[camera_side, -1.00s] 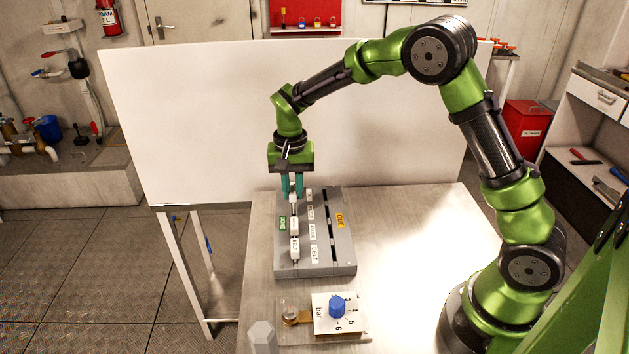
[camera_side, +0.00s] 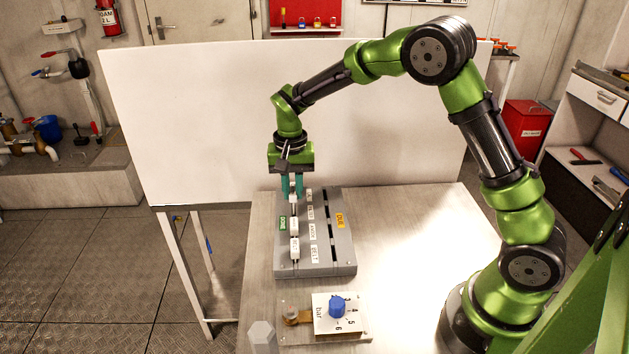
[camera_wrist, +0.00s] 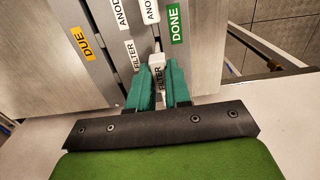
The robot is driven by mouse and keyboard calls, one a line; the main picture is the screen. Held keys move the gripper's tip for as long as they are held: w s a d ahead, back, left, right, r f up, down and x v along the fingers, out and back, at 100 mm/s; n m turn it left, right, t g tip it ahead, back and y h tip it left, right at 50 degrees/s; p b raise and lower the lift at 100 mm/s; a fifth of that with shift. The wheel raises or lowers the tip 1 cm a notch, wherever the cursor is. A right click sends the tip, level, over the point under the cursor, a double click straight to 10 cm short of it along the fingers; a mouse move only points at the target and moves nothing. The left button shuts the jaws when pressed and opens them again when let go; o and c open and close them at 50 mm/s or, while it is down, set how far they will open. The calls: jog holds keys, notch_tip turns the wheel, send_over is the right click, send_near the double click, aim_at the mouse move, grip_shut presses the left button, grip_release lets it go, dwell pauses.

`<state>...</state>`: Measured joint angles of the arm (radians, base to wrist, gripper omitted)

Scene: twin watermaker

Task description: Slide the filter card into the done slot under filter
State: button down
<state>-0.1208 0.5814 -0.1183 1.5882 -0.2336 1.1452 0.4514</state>
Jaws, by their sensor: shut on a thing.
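The grey card board (camera_side: 343,255) lies on the table, with a green DONE label (camera_side: 282,223) along its left column and an orange DUE label (camera_side: 340,220) on the right. My gripper (camera_side: 292,190) points down at the far end of the DONE column. The card stands in line with the DONE column, beside the FILTER row label (camera_wrist: 133,55). Its lower edge is hidden, so I cannot tell how deep it sits.
White cards (camera_side: 294,246) stand nearer the camera in the DONE column. A plate with a blue knob (camera_side: 337,307) and a brass-coloured part lies in front of the board. A white panel (camera_side: 200,120) stands behind the table. The table right of the board is clear.

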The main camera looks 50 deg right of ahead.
aim_at(293, 190)
jog(key=shift+f, duration=1.85)
jog(key=c, duration=1)
grip_release()
notch_tip(293, 190, up, 17)
jog(key=shift+f, duration=0.1)
jog(key=s+r+n+t, duration=0.1)
jog(key=s+t, duration=0.1)
jog(key=s, duration=0.5)
jog(key=s+a+r+n+t+y, duration=0.1)
jog(key=s+n+t, duration=0.1)
jog(key=s, duration=0.6)
jog(key=s+r+n+t+y, duration=0.1)
jog(key=s+n+t, duration=0.1)
jog(key=s, duration=0.6)
jog(key=shift+a+r+t, duration=0.25)
jog(key=shift+a+t, duration=0.1)
jog(key=shift+t, duration=0.25)
